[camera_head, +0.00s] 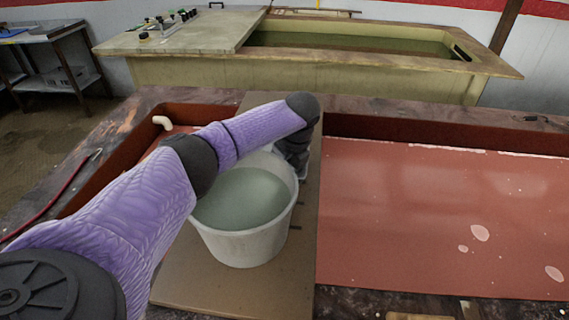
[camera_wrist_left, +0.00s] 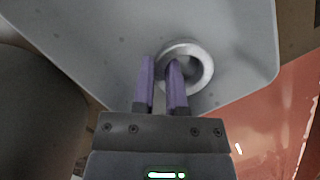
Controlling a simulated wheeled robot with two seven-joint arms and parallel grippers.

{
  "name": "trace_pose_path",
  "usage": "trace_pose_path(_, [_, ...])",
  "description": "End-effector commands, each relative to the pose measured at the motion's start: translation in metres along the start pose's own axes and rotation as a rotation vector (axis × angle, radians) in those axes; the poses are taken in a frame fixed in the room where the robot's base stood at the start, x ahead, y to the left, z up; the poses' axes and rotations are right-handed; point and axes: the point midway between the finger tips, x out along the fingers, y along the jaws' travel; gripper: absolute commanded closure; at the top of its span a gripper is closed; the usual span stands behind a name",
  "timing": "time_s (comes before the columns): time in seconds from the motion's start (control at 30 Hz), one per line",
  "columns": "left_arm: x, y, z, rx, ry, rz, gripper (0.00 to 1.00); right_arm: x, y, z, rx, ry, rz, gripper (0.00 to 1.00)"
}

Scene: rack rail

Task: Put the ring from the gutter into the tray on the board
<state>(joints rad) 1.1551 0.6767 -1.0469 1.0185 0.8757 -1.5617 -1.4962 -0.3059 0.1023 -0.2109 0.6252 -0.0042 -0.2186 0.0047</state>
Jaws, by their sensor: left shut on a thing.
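The ring (camera_wrist_left: 203,59) is pale grey and round, and shows in the left wrist view. My left gripper (camera_wrist_left: 161,62) is shut on its wall, with one purple finger inside the ring and the other outside. The ring is over a grey, round-cornered surface that looks like the tray (camera_wrist_left: 245,35); I cannot tell whether it touches. In the head view my left arm reaches over a white bucket, and its fingers, the ring and the tray are hidden. The tan board (camera_head: 190,278) lies under the bucket. I cannot make out the gutter. My right gripper is not in view.
The white bucket (camera_head: 238,245) of greenish liquid stands on the board, close under my arm. A red basin (camera_head: 420,220) is open to the right. A second trough (camera_head: 300,72) with a pale worktop stands behind. A white pipe elbow (camera_head: 162,122) is at the left.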

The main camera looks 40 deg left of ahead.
Motion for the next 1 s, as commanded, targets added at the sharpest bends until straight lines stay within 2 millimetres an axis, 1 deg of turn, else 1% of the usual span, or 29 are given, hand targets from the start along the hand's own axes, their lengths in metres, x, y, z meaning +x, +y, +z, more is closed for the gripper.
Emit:
trace_pose_path(0.03, [0.011, 0.005, -0.007, 0.007, 0.010, 0.024, 1.00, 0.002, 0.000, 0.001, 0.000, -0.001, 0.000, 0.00])
trace_pose_path(0.1, [0.012, 0.005, -0.007, 0.008, 0.011, 0.025, 1.00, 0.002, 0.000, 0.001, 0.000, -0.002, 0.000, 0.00])
trace_pose_path(0.13, [0.012, 0.005, -0.007, 0.008, 0.011, 0.025, 0.78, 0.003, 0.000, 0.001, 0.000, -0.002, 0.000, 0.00])
trace_pose_path(0.17, [0.012, 0.005, -0.008, 0.008, 0.011, 0.026, 0.72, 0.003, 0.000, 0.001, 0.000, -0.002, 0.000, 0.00])
trace_pose_path(0.2, [0.012, 0.005, -0.008, 0.009, 0.011, 0.026, 0.63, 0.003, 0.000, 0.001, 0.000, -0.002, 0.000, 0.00])
trace_pose_path(0.27, [0.013, 0.005, -0.008, 0.009, 0.011, 0.027, 0.50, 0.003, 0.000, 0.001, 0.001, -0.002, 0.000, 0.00])
trace_pose_path(0.33, [0.009, 0.005, -0.007, 0.009, 0.010, 0.026, 0.49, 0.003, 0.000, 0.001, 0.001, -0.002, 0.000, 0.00])
trace_pose_path(0.4, [-0.001, 0.004, -0.004, 0.010, 0.010, 0.024, 0.49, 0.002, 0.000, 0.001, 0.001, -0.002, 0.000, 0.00])
trace_pose_path(0.47, [-0.021, 0.004, -0.003, 0.011, 0.011, 0.022, 0.49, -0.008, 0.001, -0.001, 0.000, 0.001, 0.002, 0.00])
trace_pose_path(0.5, [-0.035, 0.003, -0.002, 0.010, 0.010, 0.020, 0.49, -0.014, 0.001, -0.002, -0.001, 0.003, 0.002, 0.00])
trace_pose_path(0.6, [-0.068, 0.002, -0.001, 0.009, 0.009, 0.016, 0.49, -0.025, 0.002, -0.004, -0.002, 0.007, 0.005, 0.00])
trace_pose_path(0.73, [-0.101, 0.001, -0.001, 0.008, 0.008, 0.016, 0.49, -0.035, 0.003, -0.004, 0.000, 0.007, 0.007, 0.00])
trace_pose_path(0.83, [-0.116, 0.001, -0.001, 0.007, 0.008, 0.015, 0.49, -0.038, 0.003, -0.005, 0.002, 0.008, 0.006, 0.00])
trace_pose_path(0.9, [-0.122, 0.001, -0.001, 0.007, 0.008, 0.017, 0.49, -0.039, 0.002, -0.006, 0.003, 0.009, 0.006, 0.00])
trace_pose_path(1.0, [-0.125, 0.001, -0.001, 0.006, 0.007, 0.016, 0.49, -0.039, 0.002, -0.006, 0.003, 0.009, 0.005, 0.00])
